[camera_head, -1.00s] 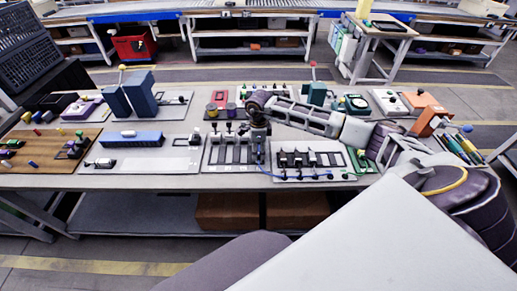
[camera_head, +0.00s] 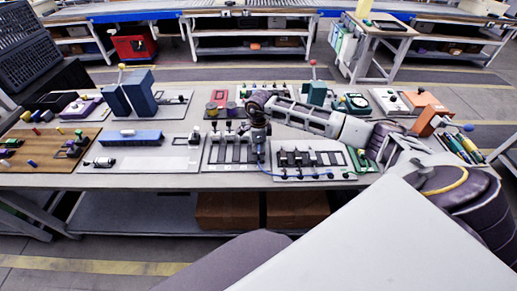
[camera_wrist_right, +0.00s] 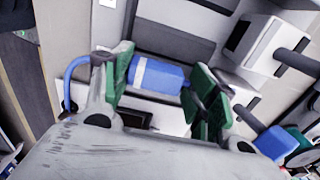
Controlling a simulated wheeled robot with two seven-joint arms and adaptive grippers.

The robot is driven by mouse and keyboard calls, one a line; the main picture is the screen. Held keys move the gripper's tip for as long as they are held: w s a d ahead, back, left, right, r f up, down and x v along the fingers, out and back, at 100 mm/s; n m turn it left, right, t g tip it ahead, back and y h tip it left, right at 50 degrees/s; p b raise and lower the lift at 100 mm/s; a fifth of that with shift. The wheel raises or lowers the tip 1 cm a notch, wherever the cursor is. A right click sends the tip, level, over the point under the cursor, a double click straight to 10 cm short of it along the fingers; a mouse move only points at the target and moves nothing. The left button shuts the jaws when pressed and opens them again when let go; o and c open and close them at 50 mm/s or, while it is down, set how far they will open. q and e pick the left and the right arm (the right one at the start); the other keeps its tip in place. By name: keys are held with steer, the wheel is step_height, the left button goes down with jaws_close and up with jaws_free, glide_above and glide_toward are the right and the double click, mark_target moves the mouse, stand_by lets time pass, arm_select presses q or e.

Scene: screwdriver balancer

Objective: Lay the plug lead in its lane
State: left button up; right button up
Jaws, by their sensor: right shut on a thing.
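My right gripper (camera_head: 260,160) is low over the right side of a light board with dark lanes (camera_head: 231,153). In the right wrist view its two green-padded fingers (camera_wrist_right: 164,82) are shut on a blue plug (camera_wrist_right: 158,75) with a white band. Dark lanes of the board (camera_wrist_right: 178,42) show just beyond the plug. I cannot tell whether the plug touches the board. A thin blue lead (camera_head: 292,176) runs from the gripper to the right, along the front of the neighbouring board. My left gripper is out of view.
The neighbouring board (camera_head: 322,174) on the right carries several dark upright parts. A blue block (camera_head: 134,138) lies on a grey board at left. Tall blue blocks (camera_head: 140,92) stand farther back. The table's front edge is close to the lead.

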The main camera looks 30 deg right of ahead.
steer(key=shift+f, duration=0.3)
stand_by(0.6)
steer(key=o, duration=1.1)
steer(key=shift+c, duration=0.2)
steer(key=shift+r, duration=0.1)
step_height(320, 180, up, 12)
